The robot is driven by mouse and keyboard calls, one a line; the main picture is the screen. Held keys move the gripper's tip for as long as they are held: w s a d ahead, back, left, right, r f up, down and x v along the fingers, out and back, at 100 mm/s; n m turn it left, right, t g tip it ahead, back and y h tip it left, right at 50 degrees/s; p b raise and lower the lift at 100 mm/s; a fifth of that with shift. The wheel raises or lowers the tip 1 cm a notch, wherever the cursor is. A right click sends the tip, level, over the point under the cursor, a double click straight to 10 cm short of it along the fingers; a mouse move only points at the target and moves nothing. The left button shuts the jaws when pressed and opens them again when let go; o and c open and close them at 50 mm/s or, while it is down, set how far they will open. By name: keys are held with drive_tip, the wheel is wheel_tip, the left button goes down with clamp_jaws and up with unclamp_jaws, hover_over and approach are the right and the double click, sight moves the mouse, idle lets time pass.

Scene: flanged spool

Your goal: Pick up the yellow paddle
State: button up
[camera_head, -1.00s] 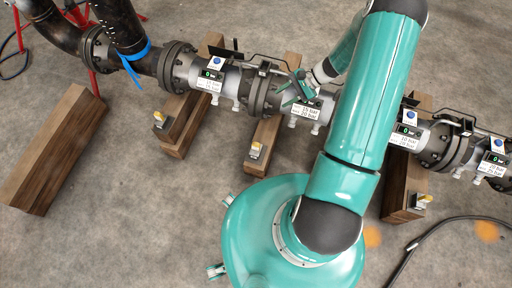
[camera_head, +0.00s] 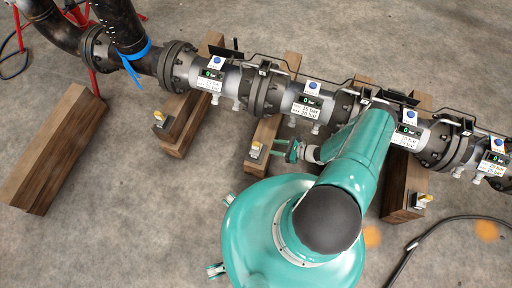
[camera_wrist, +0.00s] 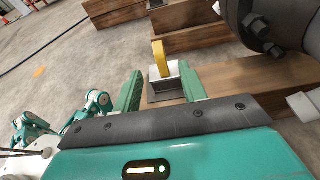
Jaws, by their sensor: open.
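The yellow paddle (camera_wrist: 160,58) stands upright on a light metal block (camera_wrist: 165,75) with a dark base plate. It shows between the two green fingers of my gripper (camera_wrist: 161,70) in the wrist view, without visible contact. The fingers are apart, with nothing held. In the head view my gripper (camera_head: 283,150) is low, just right of the small yellow paddle (camera_head: 256,146) at the near end of the middle wooden beam. Similar yellow paddles sit at the left beam (camera_head: 159,115) and the right beam (camera_head: 424,198).
A flanged pipe line (camera_head: 265,90) with gauges and labels runs across wooden beams (camera_head: 268,130). In the wrist view a dark bolted flange (camera_wrist: 260,25) is close at upper right. A loose beam (camera_head: 55,150) lies left. A black cable (camera_head: 410,250) lies lower right.

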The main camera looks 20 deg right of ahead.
sight(256, 147)
drive_tip(key=x, duration=1.2)
drive_tip(key=shift+a, duration=0.2)
clamp_jaws()
